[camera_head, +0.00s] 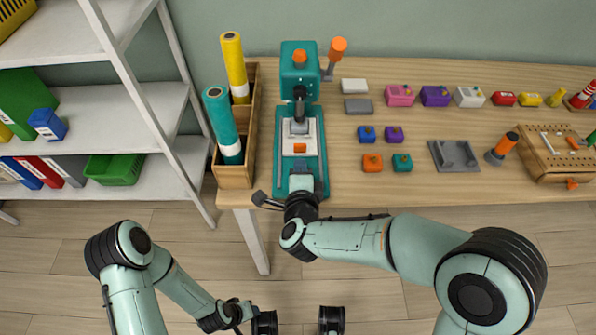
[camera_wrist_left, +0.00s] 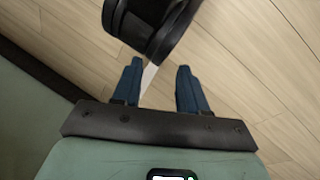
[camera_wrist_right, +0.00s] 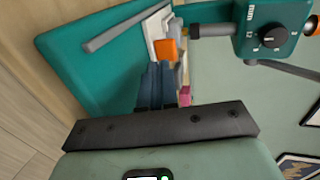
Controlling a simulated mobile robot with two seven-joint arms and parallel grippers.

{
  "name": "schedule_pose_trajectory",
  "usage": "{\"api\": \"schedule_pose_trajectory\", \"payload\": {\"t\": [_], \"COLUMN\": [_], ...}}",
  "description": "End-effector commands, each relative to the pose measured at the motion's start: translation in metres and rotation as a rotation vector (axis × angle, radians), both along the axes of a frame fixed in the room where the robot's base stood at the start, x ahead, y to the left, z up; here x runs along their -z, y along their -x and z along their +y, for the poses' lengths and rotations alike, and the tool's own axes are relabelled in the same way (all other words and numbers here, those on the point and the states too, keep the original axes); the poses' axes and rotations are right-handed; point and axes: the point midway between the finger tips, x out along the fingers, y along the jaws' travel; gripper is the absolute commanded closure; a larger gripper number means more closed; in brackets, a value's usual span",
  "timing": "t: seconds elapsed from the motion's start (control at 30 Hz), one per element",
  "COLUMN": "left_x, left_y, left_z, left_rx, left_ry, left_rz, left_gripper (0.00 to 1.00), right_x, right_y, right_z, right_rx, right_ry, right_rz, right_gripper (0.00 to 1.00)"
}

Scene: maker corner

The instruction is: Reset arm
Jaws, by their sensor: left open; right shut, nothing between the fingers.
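A teal bench machine (camera_head: 300,72) with an orange knob and a dial stands on the table. On its teal base lies a light plate with a small orange block (camera_wrist_right: 166,50). My right gripper (camera_head: 300,172) is over the front part of that base. In the right wrist view its blue fingers (camera_wrist_right: 157,83) are together and hold nothing, pointing toward the plate. Whether they touch the base cannot be told. My left gripper (camera_wrist_left: 158,80) is open and empty, low in front of the table. A black round part of my own body is near its fingers.
A wooden box (camera_head: 236,176) with yellow and teal rolls stands close left of the machine. Several small coloured blocks (camera_head: 372,162), a grey holder (camera_head: 453,155) and a wooden crate (camera_head: 555,165) lie to the right. White shelves (camera_head: 110,105) stand at left. The floor in front is clear.

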Motion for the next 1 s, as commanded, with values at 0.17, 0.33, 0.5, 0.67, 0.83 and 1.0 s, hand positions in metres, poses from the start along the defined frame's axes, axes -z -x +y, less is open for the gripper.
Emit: {"api": "schedule_pose_trajectory", "payload": {"t": [0.17,0.33,0.5,0.67,0.83,1.0], "left_x": [-0.009,-0.014,-0.016,-0.017,-0.018,-0.045], "left_y": [0.01,0.017,0.021,0.021,0.022,0.035], "left_z": [-0.005,-0.009,-0.01,-0.011,-0.011,-0.015], "left_rx": [0.011,0.019,0.024,0.024,0.025,0.036], "left_ry": [0.013,0.022,0.027,0.028,0.028,0.041], "left_rz": [0.025,0.043,0.055,0.057,0.058,0.094], "left_gripper": [0.57,0.57,0.57,0.57,0.57,0.57], "right_x": [-0.017,-0.025,-0.029,-0.03,-0.031,-0.064], "right_y": [0.046,0.077,0.092,0.096,0.096,0.098], "right_z": [0.001,0.001,0.001,0.0,0.001,0.001], "right_rx": [-0.006,-0.004,-0.002,-0.002,-0.002,-0.002], "right_ry": [-0.002,0.0,-0.001,-0.001,-0.001,-0.001], "right_rz": [-0.001,0.0,0.002,0.001,0.001,-0.01], "right_gripper": [1.0,1.0,1.0,1.0,1.0,1.0]}}
